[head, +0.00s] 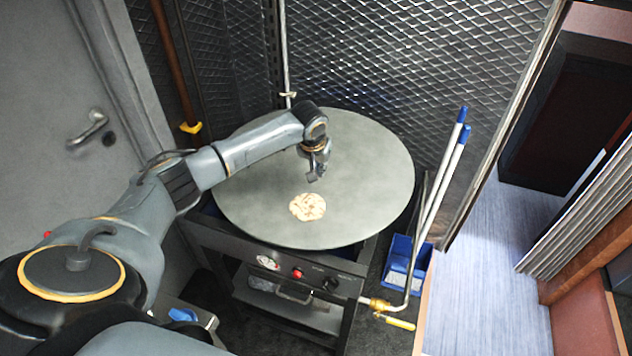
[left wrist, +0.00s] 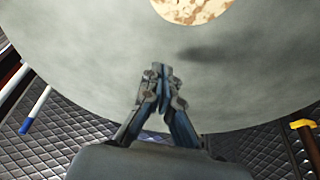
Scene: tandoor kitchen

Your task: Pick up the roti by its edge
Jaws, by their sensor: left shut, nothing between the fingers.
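The roti (head: 307,207) is a small round flatbread with brown spots, lying flat on the front part of the round grey griddle (head: 380,180). In the left wrist view the roti (left wrist: 195,8) is cut off by the top edge. My left gripper (head: 317,178) is above the griddle, a little behind the roti and apart from it. In the left wrist view its fingertips (left wrist: 160,70) are together with nothing between them, and bare griddle (left wrist: 250,70) lies between them and the roti. My right gripper is not in view.
The griddle sits on a dark stove with a red knob (head: 297,273). A blue bin (head: 405,262) with two blue-tipped white poles stands to its right. Mesh-patterned metal walls (head: 400,60) close off the back. The rest of the griddle is clear.

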